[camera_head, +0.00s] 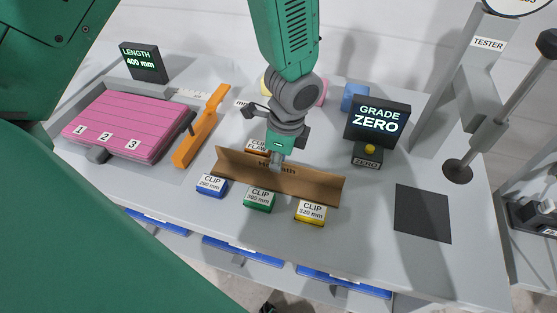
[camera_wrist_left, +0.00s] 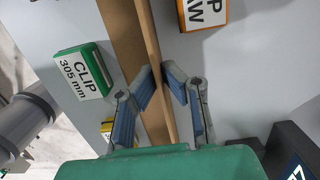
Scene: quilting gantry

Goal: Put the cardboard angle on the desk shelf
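The brown cardboard angle (camera_head: 318,190) lies lengthwise on the grey desk, behind a row of clip blocks; its upright wall shows in the left wrist view (camera_wrist_left: 147,30). My left gripper (camera_head: 275,165) points down at the angle, a little left of its middle. In the left wrist view its blue-padded fingers (camera_wrist_left: 159,78) straddle the upright wall, one on each side, with tips very close to it. I cannot tell whether they press on it. The gripper hides part of the angle's printed word. My right gripper is not in view. I cannot single out the desk shelf.
Clip blocks in blue (camera_head: 212,185), green (camera_head: 260,199) and yellow (camera_head: 311,211) stand just in front of the angle. A GRADE ZERO display (camera_head: 377,121) stands behind right. Pink sheets (camera_head: 125,125) and an orange bar (camera_head: 203,127) are left. The dark square's surroundings (camera_head: 422,213) are clear.

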